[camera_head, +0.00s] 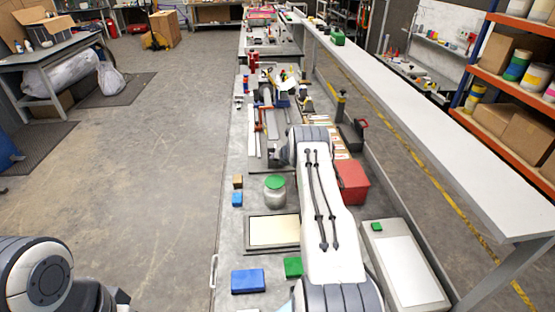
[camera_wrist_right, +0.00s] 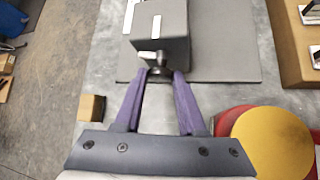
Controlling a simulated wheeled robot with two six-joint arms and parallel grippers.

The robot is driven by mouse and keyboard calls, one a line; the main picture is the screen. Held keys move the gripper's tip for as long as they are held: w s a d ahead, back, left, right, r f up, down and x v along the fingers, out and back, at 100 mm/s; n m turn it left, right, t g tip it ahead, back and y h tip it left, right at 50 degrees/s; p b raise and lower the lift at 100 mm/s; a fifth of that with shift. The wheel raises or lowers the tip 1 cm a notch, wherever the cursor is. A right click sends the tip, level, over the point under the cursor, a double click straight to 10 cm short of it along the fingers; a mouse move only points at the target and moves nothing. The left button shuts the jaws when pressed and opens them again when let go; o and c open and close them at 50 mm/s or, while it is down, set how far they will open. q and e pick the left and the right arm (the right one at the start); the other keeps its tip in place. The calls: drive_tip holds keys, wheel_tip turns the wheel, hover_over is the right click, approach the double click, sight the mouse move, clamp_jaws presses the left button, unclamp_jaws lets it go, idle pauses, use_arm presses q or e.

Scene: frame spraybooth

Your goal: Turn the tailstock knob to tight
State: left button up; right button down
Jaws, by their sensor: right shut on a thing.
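In the right wrist view the tailstock appears to be the dark grey block (camera_wrist_right: 165,48) with white marks, standing on a grey plate. A small dark knob (camera_wrist_right: 159,72) sticks out of its near face. My right gripper (camera_wrist_right: 160,76) has its two purple fingers on either side of the knob, shut on it. The knob's tight or loose marking cannot be read. In the head view my right arm covers this spot, and the gripper is hidden. My left arm shows at the bottom left of the head view, with its gripper out of view.
In the right wrist view a small brown cube (camera_wrist_right: 91,108) lies left of the fingers, and a round yellow-topped thing (camera_wrist_right: 272,142) stands close on the right. In the head view a green-lidded jar (camera_head: 275,189) and a red box (camera_head: 352,182) flank my right arm.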

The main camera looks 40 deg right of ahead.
drive_tip(key=c, duration=0.5)
unclamp_jaws()
drive_tip(key=shift+b+v, duration=2.65)
drive_tip(key=shift+v, duration=2.6)
